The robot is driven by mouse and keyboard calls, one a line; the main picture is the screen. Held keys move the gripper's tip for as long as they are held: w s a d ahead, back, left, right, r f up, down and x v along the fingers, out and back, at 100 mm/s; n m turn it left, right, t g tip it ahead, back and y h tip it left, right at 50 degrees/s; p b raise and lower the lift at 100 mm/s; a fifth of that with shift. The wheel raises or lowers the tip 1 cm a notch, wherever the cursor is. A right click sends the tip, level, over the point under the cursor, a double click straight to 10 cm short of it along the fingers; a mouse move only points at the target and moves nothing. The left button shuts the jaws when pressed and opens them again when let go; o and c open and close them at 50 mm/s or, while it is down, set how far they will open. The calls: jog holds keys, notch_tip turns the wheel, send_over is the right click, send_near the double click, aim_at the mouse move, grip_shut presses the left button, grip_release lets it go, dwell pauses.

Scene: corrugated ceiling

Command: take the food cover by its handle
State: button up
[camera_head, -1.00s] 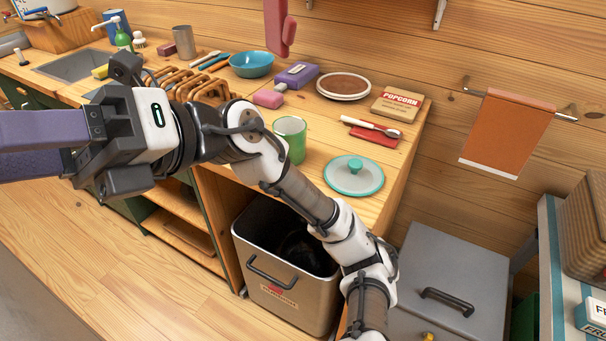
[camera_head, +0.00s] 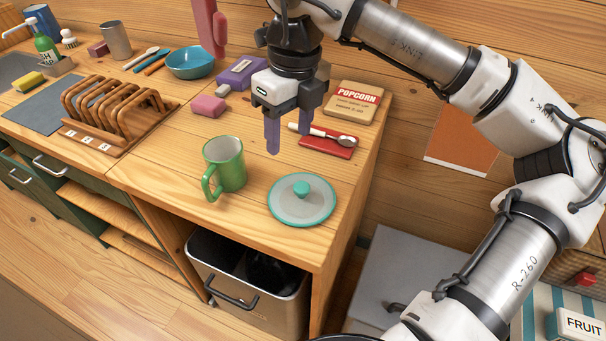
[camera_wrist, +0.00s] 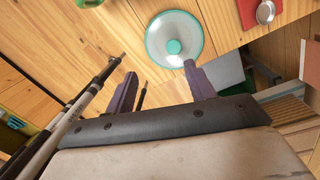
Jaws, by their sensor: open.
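The food cover (camera_head: 285,208) is a round, pale, see-through lid with a teal rim and a teal knob handle (camera_head: 302,189). It lies flat near the right front part of the wooden counter. It also shows in the wrist view (camera_wrist: 192,30), with its knob (camera_wrist: 173,47) near the top middle. My gripper (camera_head: 289,147) points down above the counter, behind and above the cover. Its two purple fingers are apart with nothing between them. In the wrist view my gripper (camera_wrist: 158,72) has its right fingertip close to the cover's lower rim in the picture.
A green mug (camera_head: 226,167) stands left of the cover. A red case with a spoon (camera_head: 328,142) and a popcorn box (camera_head: 356,100) lie behind it. A wooden rack (camera_head: 120,112) is farther left. The counter's right edge is close to the cover.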

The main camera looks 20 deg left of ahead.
jog(key=w+d, duration=0.2)
jog(key=p, duration=0.2)
send_over(301, 186)
jog(key=shift+m+t+h, duration=0.3)
jog(key=shift+h, duration=0.1)
jog(key=f, duration=0.8)
jog(key=shift+w+d, duration=0.1)
jog(key=shift+d, duration=0.2)
jog(key=shift+a+f, duration=0.1)
jog(key=shift+f, duration=0.35)
jog(key=shift+a+f+p, duration=0.15)
jog(key=shift+f+p, duration=0.8)
jog(key=shift+f, duration=1.25)
jog(key=c, duration=1)
jog(key=shift+r, duration=0.1)
